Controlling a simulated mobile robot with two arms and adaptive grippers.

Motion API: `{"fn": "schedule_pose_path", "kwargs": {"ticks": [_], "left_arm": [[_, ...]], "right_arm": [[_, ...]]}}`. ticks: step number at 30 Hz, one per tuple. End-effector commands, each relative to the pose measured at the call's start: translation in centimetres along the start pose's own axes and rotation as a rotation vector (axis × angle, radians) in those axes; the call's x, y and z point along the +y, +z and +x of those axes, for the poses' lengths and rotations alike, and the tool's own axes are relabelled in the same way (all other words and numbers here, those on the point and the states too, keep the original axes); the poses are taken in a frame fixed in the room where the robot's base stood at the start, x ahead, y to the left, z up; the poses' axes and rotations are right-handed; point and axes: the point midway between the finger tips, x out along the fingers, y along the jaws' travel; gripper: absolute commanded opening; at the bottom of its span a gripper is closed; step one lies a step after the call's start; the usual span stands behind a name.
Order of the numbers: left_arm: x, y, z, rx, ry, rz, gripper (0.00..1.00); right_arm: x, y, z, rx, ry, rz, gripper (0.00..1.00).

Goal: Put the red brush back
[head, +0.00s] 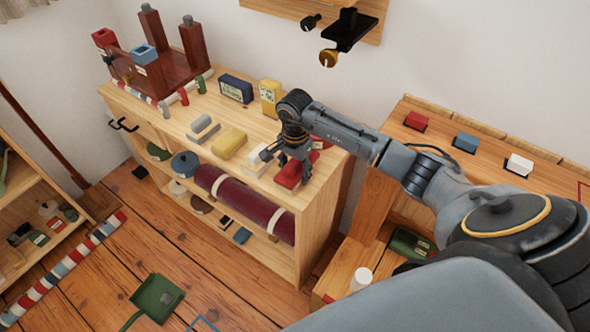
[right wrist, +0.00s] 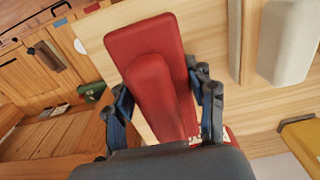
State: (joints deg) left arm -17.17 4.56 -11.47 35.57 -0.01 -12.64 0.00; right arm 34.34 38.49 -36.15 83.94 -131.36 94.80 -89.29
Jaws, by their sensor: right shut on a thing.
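The red brush (head: 288,174) is at the right end of the top of the light wooden shelf unit, in line with grey, yellow and pale blocks. In the right wrist view, the red brush (right wrist: 145,40) shows a flat rounded base with a raised grip on it. My right gripper (head: 291,160) is over it, its fingers on both sides of the raised grip, shut on it. In the right wrist view my right gripper (right wrist: 162,108) covers the brush's near end. I cannot tell whether the base touches the shelf top. My left gripper is not in view.
A yellow block (head: 229,143) and a grey block (head: 203,130) stand left of the brush. A yellow box (head: 270,97) and a dark blue box (head: 236,88) stand behind. Red (head: 416,121), blue (head: 466,142) and white (head: 519,164) blocks sit on the right unit. A green dustpan (head: 157,297) lies on the floor.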

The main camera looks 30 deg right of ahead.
Motion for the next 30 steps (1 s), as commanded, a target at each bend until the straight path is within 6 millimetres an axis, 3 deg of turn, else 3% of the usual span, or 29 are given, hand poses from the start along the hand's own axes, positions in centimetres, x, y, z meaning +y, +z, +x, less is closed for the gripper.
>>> {"fn": "schedule_pose_path", "kwargs": {"ticks": [1,4,17,20,30], "left_arm": [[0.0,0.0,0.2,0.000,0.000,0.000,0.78],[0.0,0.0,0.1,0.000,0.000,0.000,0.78],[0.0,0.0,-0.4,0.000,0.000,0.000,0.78],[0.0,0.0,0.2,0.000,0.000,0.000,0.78],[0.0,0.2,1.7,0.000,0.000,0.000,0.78]], "right_arm": [[0.0,0.0,0.2,0.000,0.000,0.000,0.57],[0.0,0.0,0.1,0.000,0.000,0.000,0.77],[0.0,0.0,-0.5,0.000,0.000,0.000,0.78],[-0.1,-0.1,-1.7,0.003,-0.003,0.000,0.78],[-0.1,-0.1,-8.9,0.002,-0.003,0.000,0.78]]}}
